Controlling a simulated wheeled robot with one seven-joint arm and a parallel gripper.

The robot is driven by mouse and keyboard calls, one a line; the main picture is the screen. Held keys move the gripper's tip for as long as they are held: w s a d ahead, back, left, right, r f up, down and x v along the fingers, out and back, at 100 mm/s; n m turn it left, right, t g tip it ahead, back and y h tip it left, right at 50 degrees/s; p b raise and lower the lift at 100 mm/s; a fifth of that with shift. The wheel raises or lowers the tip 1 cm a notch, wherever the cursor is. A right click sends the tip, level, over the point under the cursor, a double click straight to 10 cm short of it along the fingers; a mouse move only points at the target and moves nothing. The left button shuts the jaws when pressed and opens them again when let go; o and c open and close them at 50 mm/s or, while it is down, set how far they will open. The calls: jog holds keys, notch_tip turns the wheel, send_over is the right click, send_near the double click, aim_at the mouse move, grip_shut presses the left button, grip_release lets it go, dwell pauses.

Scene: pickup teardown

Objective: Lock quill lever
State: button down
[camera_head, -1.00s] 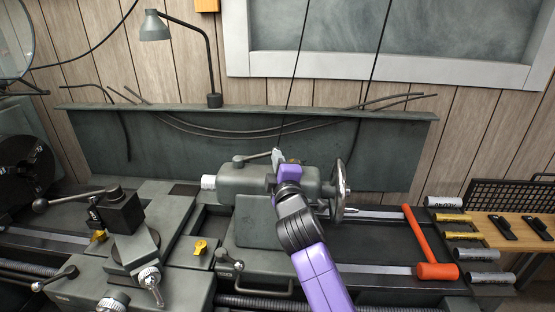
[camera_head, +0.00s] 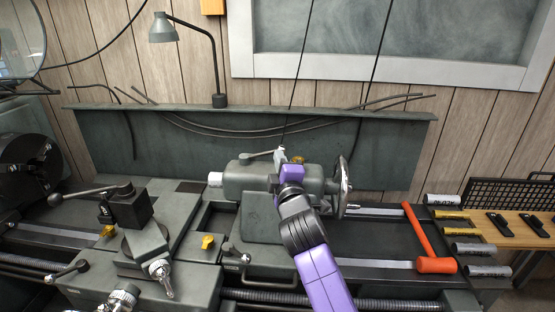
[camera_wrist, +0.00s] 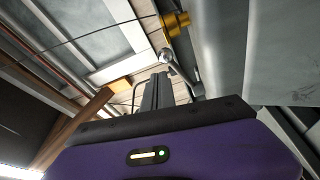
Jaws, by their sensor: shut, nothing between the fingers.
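The quill lever (camera_head: 260,155) is a thin grey handle on top of the grey tailstock (camera_head: 245,184), pointing right toward my gripper. My gripper (camera_head: 280,155) is above the tailstock, at the lever's free end. In the wrist view, my shut fingers (camera_wrist: 156,92) point at a lever-like rod with a round silver ball end (camera_wrist: 165,56), just beyond the tips. Whether they touch the rod cannot be told. Nothing is held. My purple wrist hides part of the tailstock top in the head view.
A handwheel (camera_head: 341,187) stands at the tailstock's right end. An orange mallet (camera_head: 436,265) lies on the right of the lathe. A tool post (camera_head: 130,208) stands left. A desk lamp (camera_head: 217,100) stands behind, on the backsplash (camera_head: 100,140).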

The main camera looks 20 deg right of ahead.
jog(key=s+d+b, duration=0.1)
jog(key=s+d, duration=0.5)
jog(key=shift+f, duration=0.4)
jog(key=shift+d, duration=0.1)
jog(key=shift+w, duration=0.1)
jog(key=s+a+f+m+g+y, duration=0.1)
jog(key=s+a+f+m, duration=0.3)
jog(key=s, duration=1.2)
jog(key=s+a+f+m+g+y+b, duration=0.1)
jog(key=s+a+f+m, duration=0.3)
jog(key=s, duration=1.3)
jog(key=s+a+f+m+g+y, duration=0.1)
jog(key=s+a+f+m, duration=0.4)
jog(key=s, duration=1.2)
notch_tip(320, 180, down, 4)
jog(key=shift+a+f+y+b, duration=0.1)
jog(key=shift+a+y+b, duration=0.25)
jog(key=shift+a+y, duration=0.4)
